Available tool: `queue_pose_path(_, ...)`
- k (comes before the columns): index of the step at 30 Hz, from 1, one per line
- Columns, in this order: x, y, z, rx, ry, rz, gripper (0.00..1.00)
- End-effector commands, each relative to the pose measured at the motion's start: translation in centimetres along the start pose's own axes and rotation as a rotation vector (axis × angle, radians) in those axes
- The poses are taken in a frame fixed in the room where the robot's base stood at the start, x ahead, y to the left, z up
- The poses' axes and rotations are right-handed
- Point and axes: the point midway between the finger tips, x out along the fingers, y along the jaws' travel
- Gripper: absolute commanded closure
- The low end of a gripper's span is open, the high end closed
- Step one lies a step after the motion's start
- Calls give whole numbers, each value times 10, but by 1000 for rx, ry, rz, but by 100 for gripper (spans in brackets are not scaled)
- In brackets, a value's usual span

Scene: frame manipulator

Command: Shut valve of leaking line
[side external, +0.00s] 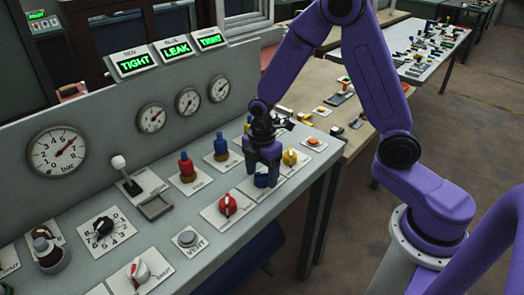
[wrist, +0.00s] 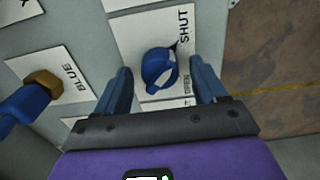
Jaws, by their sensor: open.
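The blue valve knob (wrist: 158,72) sits on a white plate (wrist: 128,30) marked SHUT and OPEN. A small dark tip on it points to the upper right, near the word SHUT; I cannot tell its exact setting. My gripper (wrist: 160,66) is open, with one finger on each side of the knob; contact is unclear. In the side view my gripper (side external: 263,168) points down over the blue knob (side external: 261,181) and partly hides it. The middle display (side external: 176,50) reads LEAK; the left display (side external: 135,63) and right display (side external: 210,40) read TIGHT.
A red knob (side external: 228,204) and a yellow knob (side external: 290,157) flank the blue one. The blue fitting, by a BLUE label, also shows in the wrist view (wrist: 28,103). A VENT button (side external: 187,239) lies nearer.

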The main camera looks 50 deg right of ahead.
Motion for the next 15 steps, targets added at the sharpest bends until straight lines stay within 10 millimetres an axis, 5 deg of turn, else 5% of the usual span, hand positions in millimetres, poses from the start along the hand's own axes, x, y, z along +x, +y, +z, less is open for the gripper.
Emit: queue_pose_path(15, -91, 1, -1, 0, 3, 9, 29)
